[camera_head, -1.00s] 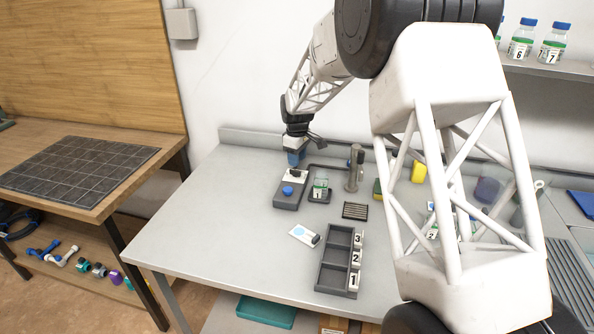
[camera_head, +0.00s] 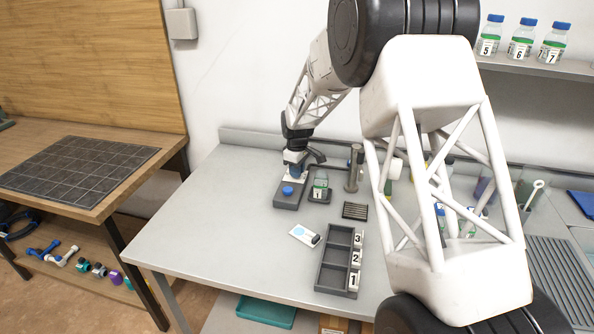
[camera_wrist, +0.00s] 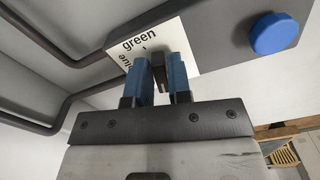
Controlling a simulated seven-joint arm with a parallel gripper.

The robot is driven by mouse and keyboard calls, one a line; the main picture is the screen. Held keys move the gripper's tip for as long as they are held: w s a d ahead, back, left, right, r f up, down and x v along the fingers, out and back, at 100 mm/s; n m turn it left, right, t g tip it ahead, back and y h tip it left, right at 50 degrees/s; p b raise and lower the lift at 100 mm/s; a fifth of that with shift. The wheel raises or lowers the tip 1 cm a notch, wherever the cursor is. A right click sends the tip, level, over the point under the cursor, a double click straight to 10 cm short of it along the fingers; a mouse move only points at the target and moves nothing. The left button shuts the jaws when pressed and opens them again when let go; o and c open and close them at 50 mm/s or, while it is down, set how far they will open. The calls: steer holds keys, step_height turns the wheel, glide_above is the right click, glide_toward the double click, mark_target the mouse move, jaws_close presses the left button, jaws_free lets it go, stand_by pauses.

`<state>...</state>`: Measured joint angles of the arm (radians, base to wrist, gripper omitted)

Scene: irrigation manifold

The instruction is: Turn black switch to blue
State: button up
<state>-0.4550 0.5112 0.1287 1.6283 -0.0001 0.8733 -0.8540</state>
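The switch box (camera_head: 287,204) is grey, with a white label plate and a round blue button (camera_wrist: 275,34) that also shows in the head view (camera_head: 288,190). In the wrist view the label (camera_wrist: 128,48) reads "green", with "blue" partly hidden by a finger. The black switch (camera_wrist: 159,73) stands in front of the label. My gripper (camera_wrist: 163,76) has blue fingers, one on each side of the switch, with no clear gap between them and it. In the head view my gripper (camera_head: 294,170) is down at the back end of the box and hides the switch.
A small bottle (camera_head: 320,187) marked 1 stands on a holder right of the box, near a grey post (camera_head: 355,168). A dark pipe runs beside the box. A white card (camera_head: 304,235) and a numbered tray (camera_head: 333,270) lie in front. The table's left side is clear.

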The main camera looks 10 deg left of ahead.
jaws_close()
steer(key=shift+m, duration=0.5)
steer(key=m, duration=0.4)
steer(key=shift+s, duration=0.15)
steer(key=m, duration=0.5)
steer(key=shift+s+a, duration=0.1)
steer(key=shift+a, duration=0.1)
steer(key=m, duration=0.4)
steer(key=shift+a+m, duration=0.15)
steer(key=shift+m, duration=0.15)
steer(key=m, duration=0.5)
steer(key=shift+a, duration=0.15)
